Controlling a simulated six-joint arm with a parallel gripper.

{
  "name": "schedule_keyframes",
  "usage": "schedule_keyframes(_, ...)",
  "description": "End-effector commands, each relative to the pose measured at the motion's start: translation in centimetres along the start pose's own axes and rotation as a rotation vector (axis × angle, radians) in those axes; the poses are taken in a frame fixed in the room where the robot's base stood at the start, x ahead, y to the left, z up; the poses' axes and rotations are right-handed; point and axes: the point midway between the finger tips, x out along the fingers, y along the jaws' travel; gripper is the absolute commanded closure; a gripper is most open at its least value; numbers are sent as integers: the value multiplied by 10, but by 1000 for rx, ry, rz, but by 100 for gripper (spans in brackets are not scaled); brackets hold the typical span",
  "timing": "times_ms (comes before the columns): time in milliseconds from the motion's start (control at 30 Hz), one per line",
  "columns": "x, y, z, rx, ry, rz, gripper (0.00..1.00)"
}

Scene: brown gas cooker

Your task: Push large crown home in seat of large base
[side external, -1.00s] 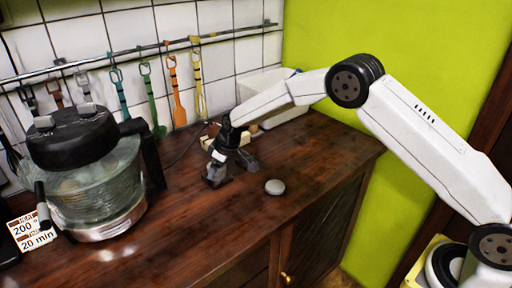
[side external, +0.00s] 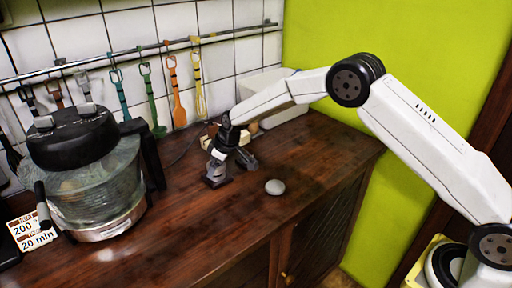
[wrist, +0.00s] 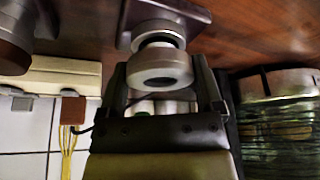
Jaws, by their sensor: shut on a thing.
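My gripper (wrist: 160,92) points down with one finger on each side of the large crown, and is shut on it. The large crown (wrist: 160,68) is a rounded grey piece, in line with the large base (wrist: 190,9). The base has a dark, flat, squarish foot standing on the counter. A narrower pale ring shows between crown and base; I cannot tell how deep the crown sits. In the side view my gripper (side external: 220,150) is over the base (side external: 217,182), which looks upright. The crown is hard to make out there.
Another dark grey piece (side external: 246,160) stands close right of my gripper. A grey round disc (side external: 275,187) lies on the counter nearer the front. A glass cooker (side external: 95,180) stands at left. Light blocks (side external: 208,140) and a white bin (side external: 270,88) are behind. The front right counter is clear.

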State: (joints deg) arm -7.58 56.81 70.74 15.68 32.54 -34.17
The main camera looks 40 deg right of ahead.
Motion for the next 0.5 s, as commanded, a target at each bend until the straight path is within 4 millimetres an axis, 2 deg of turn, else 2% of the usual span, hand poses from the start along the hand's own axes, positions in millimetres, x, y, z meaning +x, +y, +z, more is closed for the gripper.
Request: schedule_keyframes(500,4,0,2,0,0,0,72)
